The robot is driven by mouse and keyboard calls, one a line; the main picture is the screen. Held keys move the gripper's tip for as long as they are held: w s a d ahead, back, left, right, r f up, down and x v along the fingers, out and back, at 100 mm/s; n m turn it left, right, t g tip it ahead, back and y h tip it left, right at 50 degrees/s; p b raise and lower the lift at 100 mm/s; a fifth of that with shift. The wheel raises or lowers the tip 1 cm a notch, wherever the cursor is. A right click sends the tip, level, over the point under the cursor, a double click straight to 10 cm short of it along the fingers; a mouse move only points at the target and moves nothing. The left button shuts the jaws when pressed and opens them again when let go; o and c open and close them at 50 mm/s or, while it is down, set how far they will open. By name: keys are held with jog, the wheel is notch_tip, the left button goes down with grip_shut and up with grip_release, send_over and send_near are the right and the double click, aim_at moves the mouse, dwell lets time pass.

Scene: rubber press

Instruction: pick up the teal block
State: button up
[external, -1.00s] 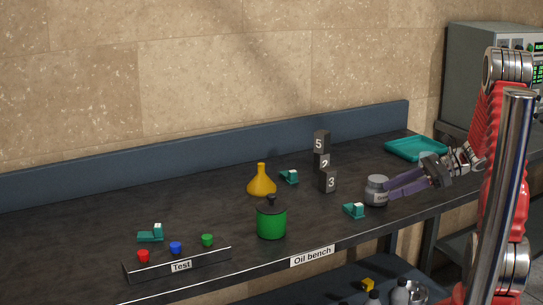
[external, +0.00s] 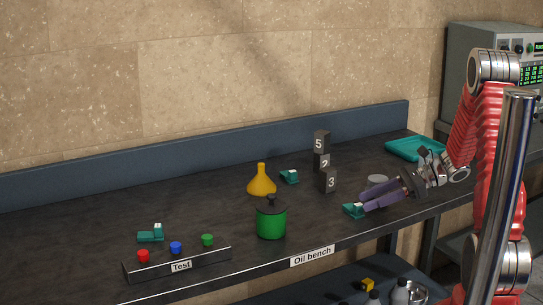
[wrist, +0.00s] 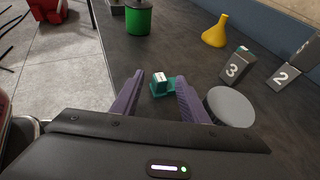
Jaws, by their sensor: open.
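A small teal block with a white part on top (external: 350,210) lies on the dark bench near its front edge. In the wrist view, the teal block (wrist: 162,88) sits between the tips of my open fingers (wrist: 160,79). I cannot tell whether either finger touches it.
A grey-lidded jar (wrist: 230,107) stands close beside my right finger in the wrist view. A green pot (external: 271,221), yellow funnel (external: 261,183) and numbered dark blocks (external: 328,181) stand nearby. A teal tray (external: 402,147) is at the back right.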

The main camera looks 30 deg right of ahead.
aim_at(354, 208)
jog(key=shift+x, duration=1.45)
jog(key=shift+c, duration=0.2)
grip_shut()
